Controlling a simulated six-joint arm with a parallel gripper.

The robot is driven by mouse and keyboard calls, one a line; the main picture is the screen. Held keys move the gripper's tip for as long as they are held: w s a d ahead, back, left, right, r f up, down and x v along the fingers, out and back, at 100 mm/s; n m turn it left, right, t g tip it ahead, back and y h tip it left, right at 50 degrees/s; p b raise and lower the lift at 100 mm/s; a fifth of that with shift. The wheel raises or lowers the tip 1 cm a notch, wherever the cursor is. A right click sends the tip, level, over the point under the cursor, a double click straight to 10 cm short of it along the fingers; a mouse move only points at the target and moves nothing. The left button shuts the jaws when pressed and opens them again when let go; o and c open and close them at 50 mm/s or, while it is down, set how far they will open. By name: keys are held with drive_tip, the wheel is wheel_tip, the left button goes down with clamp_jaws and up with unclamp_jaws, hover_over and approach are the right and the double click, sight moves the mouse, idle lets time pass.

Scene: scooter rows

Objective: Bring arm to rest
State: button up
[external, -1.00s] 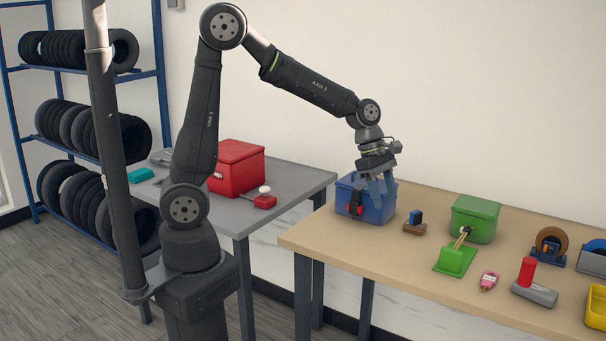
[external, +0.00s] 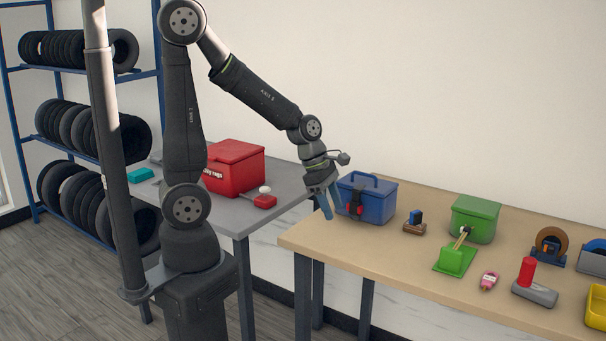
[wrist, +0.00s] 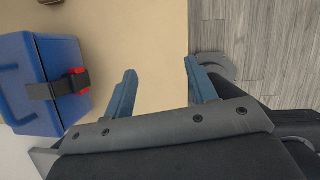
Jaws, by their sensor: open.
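My gripper (external: 324,205) hangs near the left end of the wooden table, just left of the blue box. In the wrist view the two blue fingers of my gripper (wrist: 158,88) are spread apart with nothing between them. The blue box (external: 376,203) stands closed on the table, with a black and red latch on its front. It also shows at the left of the wrist view (wrist: 20,95), apart from the fingers.
The wooden table (external: 330,239) also holds a green box (external: 475,217), a green dustpan-like item (external: 455,260) and a red-handled tool (external: 528,275). A grey table (external: 225,212) with a red box (external: 236,170) stands left. A tyre rack (external: 75,140) is behind. Space above the tables is clear.

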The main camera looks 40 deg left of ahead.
drive_tip(key=shift+w+a+f, duration=0.3)
drive_tip(key=shift+w+f, duration=0.05)
drive_tip(key=shift+w, duration=0.2)
drive_tip(key=shift+w+a+f, duration=0.3)
drive_tip(key=shift+w+f, duration=0.05)
drive_tip(key=shift+w, duration=0.2)
drive_tip(key=s+d+r, duration=0.3)
drive_tip(key=s, duration=0.1)
drive_tip(key=w+d+r+m+g, duration=0.1)
drive_tip(key=w+d+r+m, duration=0.1)
drive_tip(key=w+d, duration=0.4)
drive_tip(key=d+m, duration=0.1)
drive_tip(key=d, duration=0.2)
drive_tip(key=shift+w+r, duration=0.15)
drive_tip(key=shift+r, duration=0.1)
